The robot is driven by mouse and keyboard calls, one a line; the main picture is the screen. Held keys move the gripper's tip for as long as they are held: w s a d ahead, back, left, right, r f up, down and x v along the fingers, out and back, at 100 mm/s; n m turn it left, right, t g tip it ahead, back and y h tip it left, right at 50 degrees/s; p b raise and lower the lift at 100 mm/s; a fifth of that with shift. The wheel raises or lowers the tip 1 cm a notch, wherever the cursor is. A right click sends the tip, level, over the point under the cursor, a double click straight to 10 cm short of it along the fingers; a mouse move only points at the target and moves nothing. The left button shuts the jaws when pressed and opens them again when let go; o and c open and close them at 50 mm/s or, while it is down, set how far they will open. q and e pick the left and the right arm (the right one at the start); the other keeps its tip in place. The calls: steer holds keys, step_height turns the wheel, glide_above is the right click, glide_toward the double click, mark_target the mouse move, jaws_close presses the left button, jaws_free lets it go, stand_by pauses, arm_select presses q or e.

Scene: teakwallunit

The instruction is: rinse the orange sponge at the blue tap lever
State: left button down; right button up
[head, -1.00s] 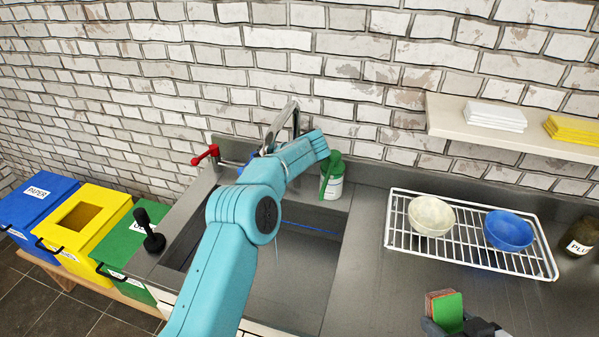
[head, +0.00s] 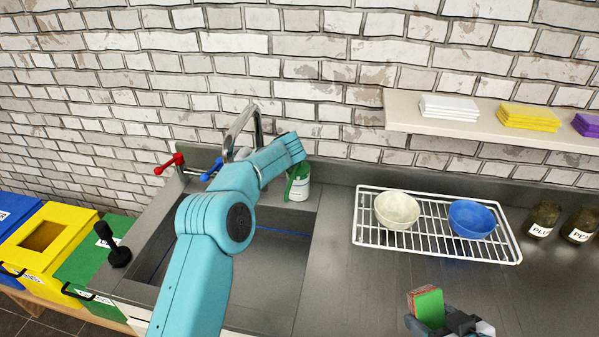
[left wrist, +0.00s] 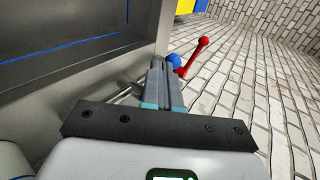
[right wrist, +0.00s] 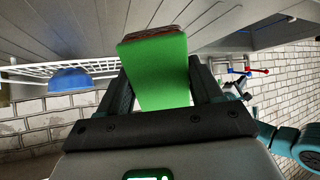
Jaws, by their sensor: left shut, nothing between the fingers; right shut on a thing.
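The sponge (head: 428,307) has a green face and a thin orange-red side. My right gripper (head: 447,322) is shut on it above the counter, right of the sink; the sponge also fills the middle of the right wrist view (right wrist: 156,72). The blue tap lever (head: 212,169) and a red lever (head: 169,163) are at the sink's back left, beside the metal tap (head: 243,126). My left gripper (left wrist: 166,72) is shut and empty, its tips close to the blue lever (left wrist: 173,59) in the left wrist view; contact cannot be told. My left arm hides it in the head view.
The sink (head: 275,268) lies under my left arm. A green-and-white container (head: 299,186) stands behind it. A wire rack (head: 437,254) holds a cream bowl (head: 397,209) and a blue bowl (head: 471,218). Jars (head: 543,219) stand at right. The counter before the rack is clear.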

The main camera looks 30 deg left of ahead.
arm_select(q)
steer(key=v, duration=0.9)
steer(key=shift+s+d+r+b, duration=0.2)
steer(key=shift+s+d+b, duration=0.1)
steer(key=shift+d+b, duration=0.1)
